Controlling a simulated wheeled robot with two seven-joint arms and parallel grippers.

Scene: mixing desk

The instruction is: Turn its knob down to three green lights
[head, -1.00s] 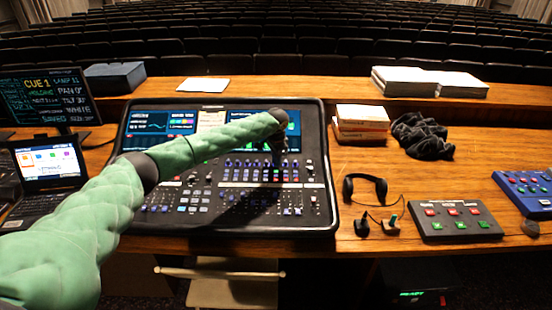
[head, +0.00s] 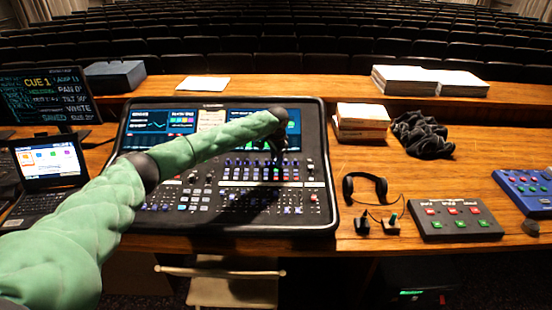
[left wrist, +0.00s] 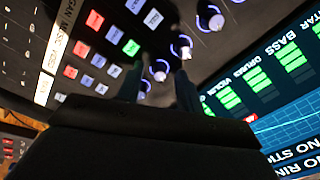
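The mixing desk (head: 160,222) stands on the wooden table with its screens at the back. My left gripper (head: 276,148) points down over the right part of the desk, below the upper screens. In the left wrist view its two dark fingers (left wrist: 158,88) are apart. A knob (left wrist: 160,70) with a purple-lit ring shows between and beyond the fingertips; whether they touch it I cannot tell. More ringed knobs (left wrist: 182,46) run up to the right. The desk screen (left wrist: 285,110) shows columns of green lights (left wrist: 229,98) under name labels, one reading BASS. My right gripper is not in view.
Coloured buttons (left wrist: 113,35) lie left of the knobs. A laptop (head: 48,165) and a monitor (head: 45,98) stand at the left. Headphones (head: 366,186), a grey button box (head: 455,222), a blue box (head: 527,190), books (head: 361,117) and black cloth (head: 422,135) lie at the right.

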